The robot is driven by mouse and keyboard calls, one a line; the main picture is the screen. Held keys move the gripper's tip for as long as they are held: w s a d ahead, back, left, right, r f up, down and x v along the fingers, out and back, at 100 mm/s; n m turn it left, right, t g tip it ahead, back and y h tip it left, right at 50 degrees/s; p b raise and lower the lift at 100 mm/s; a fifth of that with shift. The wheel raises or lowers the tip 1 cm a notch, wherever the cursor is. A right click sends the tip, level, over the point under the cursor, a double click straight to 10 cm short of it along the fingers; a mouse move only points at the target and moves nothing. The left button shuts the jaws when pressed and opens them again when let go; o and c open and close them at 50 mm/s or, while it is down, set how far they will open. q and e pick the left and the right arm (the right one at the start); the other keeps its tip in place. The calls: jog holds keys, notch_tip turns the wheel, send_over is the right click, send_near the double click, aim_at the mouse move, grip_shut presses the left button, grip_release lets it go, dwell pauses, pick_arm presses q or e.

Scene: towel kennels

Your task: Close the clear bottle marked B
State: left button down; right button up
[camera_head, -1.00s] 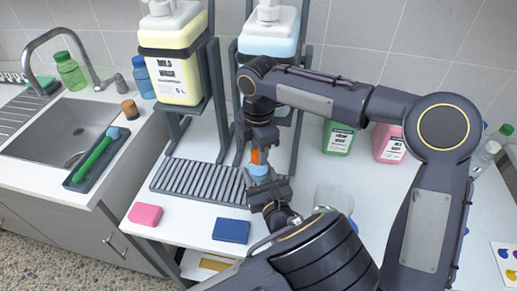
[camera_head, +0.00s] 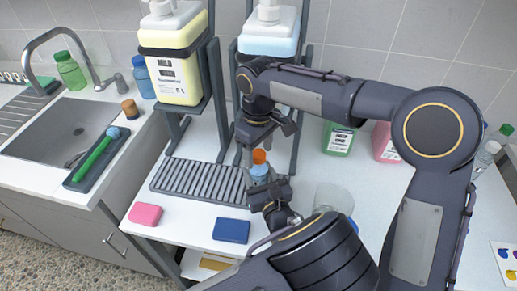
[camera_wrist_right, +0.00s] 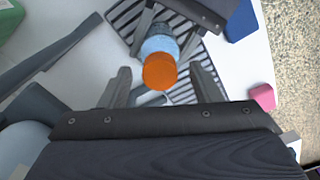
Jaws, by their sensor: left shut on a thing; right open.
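A clear bottle (camera_head: 259,171) with light blue contents stands upright at the right end of the slatted rack, with an orange cap (camera_head: 259,156) on its mouth. I cannot read a letter on it. My left gripper (camera_head: 268,190) is shut around the bottle's body. My right gripper (camera_head: 262,141) is open and empty just above the cap. In the right wrist view the orange cap (camera_wrist_right: 160,72) lies between and beyond the open fingers, apart from them, with the bottle (camera_wrist_right: 160,46) below it. Whether the cap is fully tight cannot be told.
The slatted rack (camera_head: 195,181) lies under the yellow jug (camera_head: 175,60) and light blue jug (camera_head: 268,40) on their stands. A blue sponge (camera_head: 231,230) and pink sponge (camera_head: 145,214) lie in front. A clear container (camera_head: 335,198) stands right of the bottle. The sink (camera_head: 65,132) is at left.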

aim_at(262, 180)
notch_tip(262, 180, up, 12)
dwell(0.6)
pick_arm(q)
jog(key=c, duration=0.6)
grip_release()
jog(key=shift+o, duration=0.2)
jog(key=b+v, duration=0.1)
jog(key=v, duration=0.7)
pick_arm(e)
jog(key=shift+f, duration=0.45)
pick_arm(q)
jog(key=shift+w, duration=0.1)
